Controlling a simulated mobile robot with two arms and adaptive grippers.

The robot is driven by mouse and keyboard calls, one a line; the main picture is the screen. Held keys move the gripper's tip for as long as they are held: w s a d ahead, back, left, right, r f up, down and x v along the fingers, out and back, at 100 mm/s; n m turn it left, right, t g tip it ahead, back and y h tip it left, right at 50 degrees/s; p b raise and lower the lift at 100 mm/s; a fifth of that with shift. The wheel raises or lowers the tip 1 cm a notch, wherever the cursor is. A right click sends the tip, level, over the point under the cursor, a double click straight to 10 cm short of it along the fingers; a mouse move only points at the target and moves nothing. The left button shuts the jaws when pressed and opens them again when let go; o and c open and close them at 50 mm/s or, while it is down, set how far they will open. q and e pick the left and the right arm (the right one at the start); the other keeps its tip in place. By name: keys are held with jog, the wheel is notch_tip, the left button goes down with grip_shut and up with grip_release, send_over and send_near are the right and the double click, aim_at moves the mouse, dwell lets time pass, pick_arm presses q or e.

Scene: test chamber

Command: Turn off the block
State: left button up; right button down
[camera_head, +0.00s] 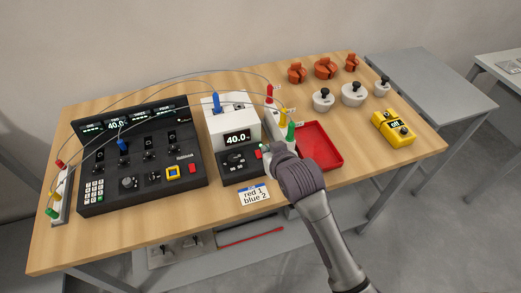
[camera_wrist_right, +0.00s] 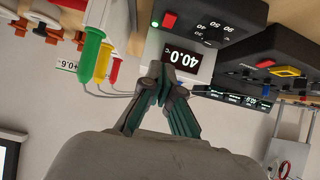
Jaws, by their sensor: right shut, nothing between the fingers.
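The block (camera_head: 232,108) is a white box with a lit display reading 40.0 and a black front panel with a dial (camera_head: 239,160). A blue-topped probe stands in its top. In the right wrist view, the block's panel (camera_wrist_right: 205,22) appears upside down, with a red switch (camera_wrist_right: 170,21) and a small lit green light (camera_wrist_right: 155,24). My right gripper (camera_head: 267,152) is just right of the block's front, partly hidden by its own wrist. In the wrist view, its fingertips (camera_wrist_right: 163,70) are together and empty, apart from the red switch. My left gripper is out of view.
A black control console (camera_head: 140,165) stands left of the block. Right of it are a rack with red, yellow and green probes (camera_head: 281,116), a red tray (camera_head: 334,161), and a yellow device (camera_head: 396,131) reading OFF. A label card (camera_head: 255,195) lies in front. Thin cables arch overhead.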

jog(key=p, duration=0.1)
send_over(260, 157)
jog(key=s, duration=0.1)
jog(key=f, duration=0.3)
jog(key=shift+d+f, duration=0.2)
jog(key=shift+d, duration=0.05)
jog(key=shift+w+a+f+p, duration=0.1)
jog(key=shift+w+f+p, duration=0.1)
jog(key=shift+f, duration=0.45)
jog(key=shift+w+a+f+p, duration=0.1)
jog(key=shift+f+p, duration=0.1)
jog(key=shift+f, duration=0.4)
jog(key=shift+w+f, duration=0.15)
jog(key=shift+f, duration=0.75)
